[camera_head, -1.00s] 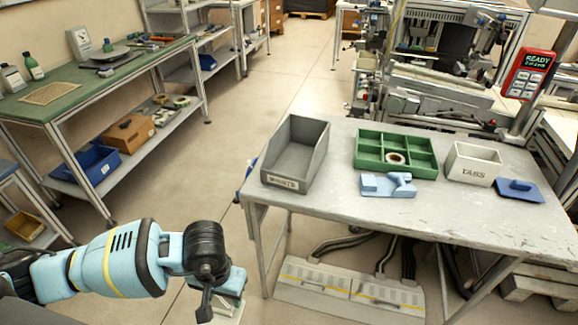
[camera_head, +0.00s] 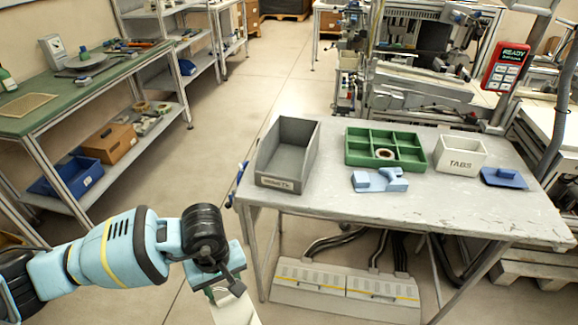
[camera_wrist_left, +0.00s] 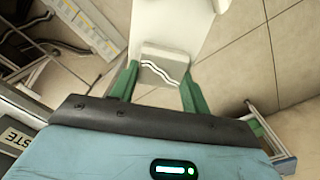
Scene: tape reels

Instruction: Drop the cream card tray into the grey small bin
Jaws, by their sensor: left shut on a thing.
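My left gripper (camera_head: 222,287) is shut on the cream card tray (camera_head: 238,310), low in front of the table's left side and apart from the table. In the left wrist view, the cream card tray (camera_wrist_left: 172,28) extends beyond the green fingers of my left gripper (camera_wrist_left: 158,78). A grey block with a wavy white line shows between the fingers. The grey small bin (camera_head: 278,166) stands open-topped at the table's left end, above and right of my gripper in the head view. Part of its label shows at the left edge of the wrist view. My right gripper is out of view.
The table (camera_head: 440,215) also holds a green divided tray (camera_head: 385,148) with a tape reel, a light blue part (camera_head: 378,181), a white TABS box (camera_head: 460,155) and a dark blue block (camera_head: 503,178). A green-topped bench (camera_head: 85,85) stands left. The floor between is clear.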

